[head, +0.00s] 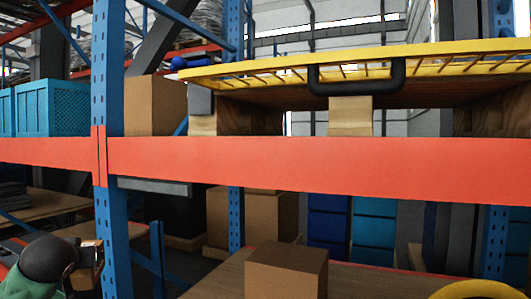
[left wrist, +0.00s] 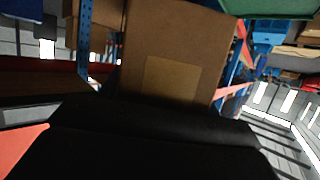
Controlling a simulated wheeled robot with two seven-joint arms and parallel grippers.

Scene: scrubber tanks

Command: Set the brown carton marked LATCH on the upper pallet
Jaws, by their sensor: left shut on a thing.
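My left gripper (head: 90,262) is at the lower left of the head view, below the orange beam and left of a blue upright. In the left wrist view, a brown carton (left wrist: 170,45) with a paler square label is right in front of the dark gripper (left wrist: 160,112), which is shut on it. I cannot read any marking on the label. The upper pallet (head: 350,115) is wooden and rests on the orange beam level, above and to the right of my left gripper. My right gripper is not in view.
An orange beam (head: 320,170) and a blue upright (head: 108,60) stand in front. Another brown carton (head: 285,272) sits on the lower level. Teal crates (head: 52,108) and a carton (head: 153,105) stand at left.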

